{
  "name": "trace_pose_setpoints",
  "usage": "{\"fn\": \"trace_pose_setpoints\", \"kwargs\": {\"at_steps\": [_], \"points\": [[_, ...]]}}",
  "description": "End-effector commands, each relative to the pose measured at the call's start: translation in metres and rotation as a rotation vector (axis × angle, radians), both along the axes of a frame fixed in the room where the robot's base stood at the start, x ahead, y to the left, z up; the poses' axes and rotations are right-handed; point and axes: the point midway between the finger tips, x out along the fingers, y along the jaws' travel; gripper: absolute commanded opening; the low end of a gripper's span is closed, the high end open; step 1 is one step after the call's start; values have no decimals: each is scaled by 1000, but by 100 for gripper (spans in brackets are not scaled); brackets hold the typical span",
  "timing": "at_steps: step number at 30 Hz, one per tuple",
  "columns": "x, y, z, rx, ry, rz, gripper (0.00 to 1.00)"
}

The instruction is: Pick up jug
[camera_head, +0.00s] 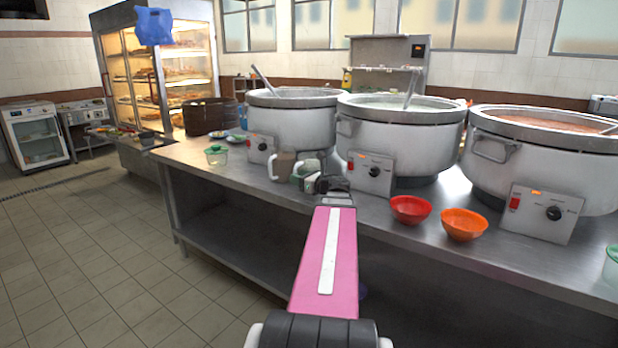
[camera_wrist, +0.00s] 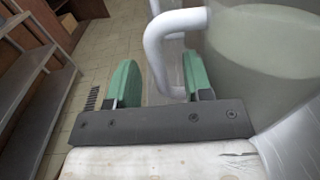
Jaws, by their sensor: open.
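The jug (camera_head: 284,164) is greyish beige and stands upright near the front edge of the steel counter, its handle on the left. In the wrist view the jug (camera_wrist: 262,60) fills the upper right, and its pale looped handle (camera_wrist: 157,48) runs down between my fingers. My gripper (camera_head: 305,170) is open, its green fingers close to the jug and partly covering its right side in the head view. In the wrist view my gripper (camera_wrist: 160,82) has one finger on each side of the handle, with a gap on the left; whether the right finger touches is unclear.
Large stockpots (camera_head: 400,125) with control boxes stand behind and right of the jug. A red bowl (camera_head: 410,209) and an orange bowl (camera_head: 464,224) sit on the counter (camera_head: 225,180) to the right. A small green-lidded container (camera_head: 216,155) stands left. Open floor lies left.

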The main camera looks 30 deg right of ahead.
Motion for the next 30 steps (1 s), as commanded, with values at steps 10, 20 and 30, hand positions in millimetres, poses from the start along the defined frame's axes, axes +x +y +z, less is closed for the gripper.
{"fn": "trace_pose_setpoints", "kwargs": {"at_steps": [10,20,30], "points": [[17,6,0,0,0,-1,46],[17,6,0,0,-1,-1,0],[17,6,1,0,-2,0,0]]}}
